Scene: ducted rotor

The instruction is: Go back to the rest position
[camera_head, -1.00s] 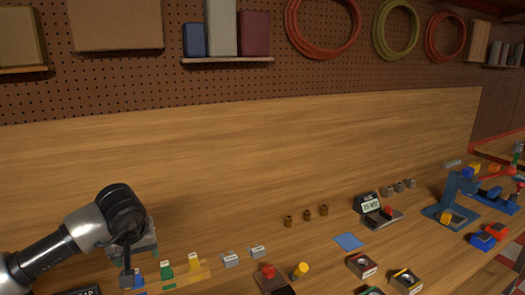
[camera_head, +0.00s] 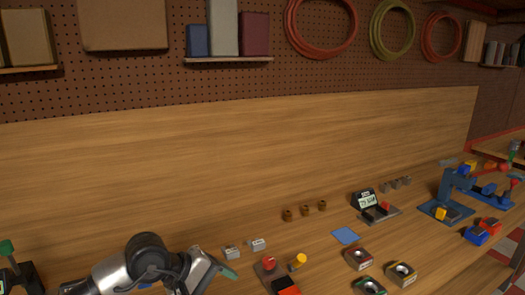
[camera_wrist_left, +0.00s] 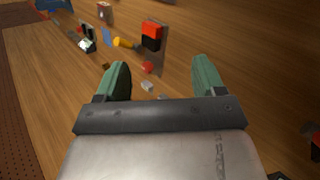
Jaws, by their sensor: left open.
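My left gripper (camera_head: 224,271) is low in the head view, left of centre, pointing right over the wooden bench. In the left wrist view its two green fingers (camera_wrist_left: 162,78) are spread apart with nothing between them. Beyond them lie bench items, including a red and black block (camera_wrist_left: 151,36) and a yellow piece (camera_wrist_left: 124,42). My right gripper is in no view.
Two grey blocks (camera_head: 245,249) stand just behind my left gripper. A red knob item (camera_head: 269,263) and a yellow-topped item (camera_head: 298,262) are to its right. A black device with a green part (camera_head: 6,247) is at the left edge. A blue press (camera_head: 446,195) stands far right.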

